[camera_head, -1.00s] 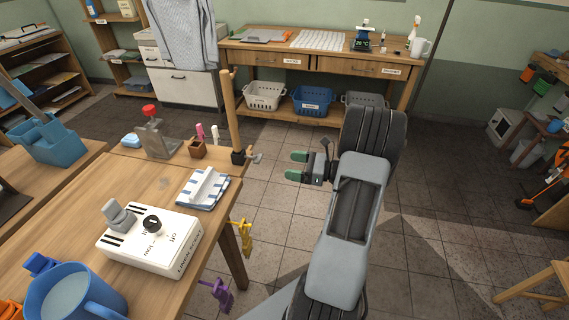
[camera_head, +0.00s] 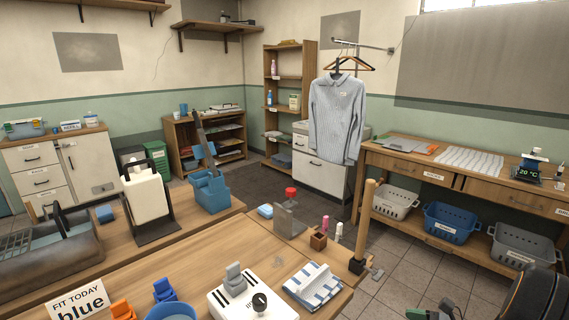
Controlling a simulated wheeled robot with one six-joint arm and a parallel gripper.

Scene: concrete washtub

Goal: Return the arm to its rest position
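My arm is at the bottom right corner, mostly cut off by the frame edge, with a dark rounded link showing. Part of my gripper (camera_head: 428,312) shows at the bottom edge, with green on its fingertips. The lower part of it is cut off, so the gap between the fingers is hidden. I see nothing held in the part that shows. It is to the right of the wooden table (camera_head: 262,248), apart from it, over the tiled floor.
The table bears a white dial box (camera_head: 250,300), a striped cloth (camera_head: 313,286), a red-capped bottle (camera_head: 290,215) and a wooden post (camera_head: 364,225). A workbench (camera_head: 455,190) with baskets below stands at the right. A grey shirt (camera_head: 338,118) hangs behind. Tiled floor between is clear.

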